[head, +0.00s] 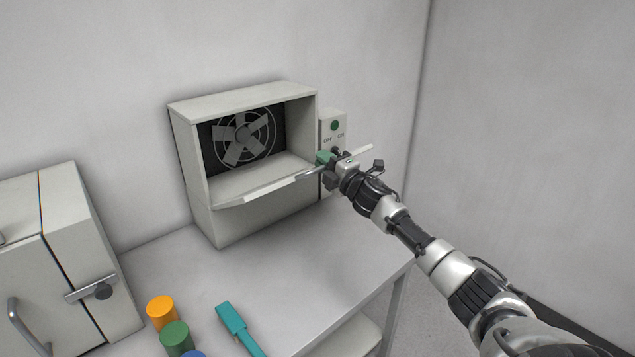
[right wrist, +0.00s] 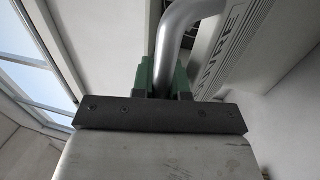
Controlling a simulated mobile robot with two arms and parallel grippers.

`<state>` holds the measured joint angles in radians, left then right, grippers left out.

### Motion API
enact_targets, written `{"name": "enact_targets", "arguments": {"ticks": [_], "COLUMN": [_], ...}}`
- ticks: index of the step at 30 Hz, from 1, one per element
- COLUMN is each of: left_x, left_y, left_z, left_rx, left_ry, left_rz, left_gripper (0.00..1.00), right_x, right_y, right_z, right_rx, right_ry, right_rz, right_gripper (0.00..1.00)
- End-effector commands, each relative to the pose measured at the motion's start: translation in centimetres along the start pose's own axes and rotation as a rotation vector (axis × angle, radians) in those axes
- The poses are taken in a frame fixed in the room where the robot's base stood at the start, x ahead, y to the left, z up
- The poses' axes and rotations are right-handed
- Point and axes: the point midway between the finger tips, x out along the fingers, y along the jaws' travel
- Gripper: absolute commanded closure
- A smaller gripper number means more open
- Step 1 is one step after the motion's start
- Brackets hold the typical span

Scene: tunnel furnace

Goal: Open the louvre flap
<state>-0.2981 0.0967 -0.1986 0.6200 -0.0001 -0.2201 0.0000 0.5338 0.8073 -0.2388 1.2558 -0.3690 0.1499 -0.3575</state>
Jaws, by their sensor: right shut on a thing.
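The louvre flap (head: 256,187) is a pale grey panel on the front of a box-shaped housing (head: 207,222). It is swung down and sticks out from the lower edge of the opening, and a fan (head: 243,138) shows inside. My right gripper (head: 324,160) is at the flap's right end, its green fingers shut on the flap's handle. In the right wrist view the curved grey metal handle (right wrist: 187,25) runs between the green fingers (right wrist: 163,78), beside a panel with partly visible lettering (right wrist: 240,32). My left gripper is not in view.
An OFF/ON switch box (head: 334,126) stands right of the housing, close to my right gripper. On the table (head: 285,275) are an orange cylinder (head: 161,311), a green cylinder (head: 175,338), a partly cut-off blue one and a teal tool (head: 232,320). A grey cabinet (head: 85,235) stands left.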

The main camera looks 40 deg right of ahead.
Motion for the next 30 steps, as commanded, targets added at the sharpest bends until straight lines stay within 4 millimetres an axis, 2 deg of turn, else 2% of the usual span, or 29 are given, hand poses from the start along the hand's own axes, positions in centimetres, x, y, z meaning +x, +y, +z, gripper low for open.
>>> {"name": "enact_targets", "arguments": {"ticks": [1,3,12,18,30], "left_x": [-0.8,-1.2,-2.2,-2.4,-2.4], "left_y": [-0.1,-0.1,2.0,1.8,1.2], "left_z": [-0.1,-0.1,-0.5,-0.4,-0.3], "left_rx": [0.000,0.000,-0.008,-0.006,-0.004], "left_ry": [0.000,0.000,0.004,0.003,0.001], "left_rz": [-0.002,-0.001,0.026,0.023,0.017], "left_gripper": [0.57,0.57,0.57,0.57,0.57], "right_x": [1.0,2.1,5.5,6.3,6.4], "right_y": [1.2,2.0,3.6,3.8,3.6], "right_z": [0.0,0.0,-0.1,-0.1,-0.1], "right_rx": [0.002,0.004,0.007,0.008,0.008], "right_ry": [0.005,0.006,0.007,0.008,0.007], "right_rz": [0.001,0.001,-0.004,-0.007,-0.011], "right_gripper": [1.00,1.00,1.00,1.00,1.00]}}
